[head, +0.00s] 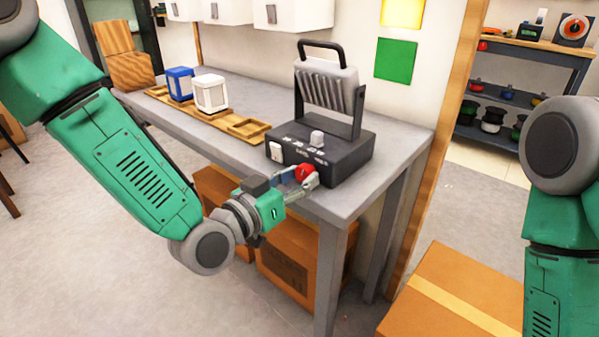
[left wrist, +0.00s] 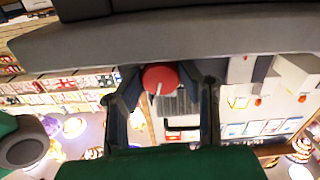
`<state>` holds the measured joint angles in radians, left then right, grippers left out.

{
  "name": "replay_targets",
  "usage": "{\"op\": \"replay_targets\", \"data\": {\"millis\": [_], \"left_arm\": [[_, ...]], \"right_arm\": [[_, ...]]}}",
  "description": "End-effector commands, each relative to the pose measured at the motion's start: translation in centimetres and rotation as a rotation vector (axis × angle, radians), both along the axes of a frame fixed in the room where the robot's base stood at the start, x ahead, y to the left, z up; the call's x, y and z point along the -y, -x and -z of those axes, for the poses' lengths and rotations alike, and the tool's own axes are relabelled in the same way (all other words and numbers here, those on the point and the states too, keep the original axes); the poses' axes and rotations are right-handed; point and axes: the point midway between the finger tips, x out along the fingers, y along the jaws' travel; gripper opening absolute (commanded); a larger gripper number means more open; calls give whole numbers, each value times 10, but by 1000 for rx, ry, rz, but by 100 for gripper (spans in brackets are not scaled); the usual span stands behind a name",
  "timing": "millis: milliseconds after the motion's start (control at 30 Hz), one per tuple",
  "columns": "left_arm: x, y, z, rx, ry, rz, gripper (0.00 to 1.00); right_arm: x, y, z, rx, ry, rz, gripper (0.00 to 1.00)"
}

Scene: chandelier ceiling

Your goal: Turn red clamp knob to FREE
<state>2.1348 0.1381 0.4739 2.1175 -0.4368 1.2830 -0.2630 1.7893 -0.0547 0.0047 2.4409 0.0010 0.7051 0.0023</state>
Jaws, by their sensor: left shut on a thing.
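The red clamp knob (head: 305,173) sits on the front face of a dark grey device (head: 345,155) on the grey table. My left gripper (head: 302,178) reaches it from the front and is shut on the knob. In the left wrist view the round red knob (left wrist: 160,78) shows a pale pointer line, and the fingers of my left gripper (left wrist: 162,100) lie on either side of it. The FREE mark cannot be read in either view. My right arm shows at the right edge, but its gripper is out of view.
The device carries a ribbed grey head (head: 326,90) with a black handle, and white knobs. A wooden tray (head: 215,116) holds a blue-and-white container (head: 180,84) and a white one (head: 210,93). Cardboard boxes (head: 455,300) stand on the floor. The table's front right is clear.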

Motion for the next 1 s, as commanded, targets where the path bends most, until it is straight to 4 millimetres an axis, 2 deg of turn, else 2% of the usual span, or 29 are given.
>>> {"op": "replay_targets", "data": {"millis": [33,733,767,1000], "left_arm": [[-1,-4,-6,0,25,-7,2],[-2,-5,-7,-44,93,-10,2],[-2,-5,-7,-44,93,-10,38],[-1,-2,-4,-52,89,-6,39]], "right_arm": [[0,0,-3,0,0,0,36],[0,0,-6,0,0,0,36],[0,0,-6,0,0,0,36],[0,0,-6,0,0,0,36]]}}
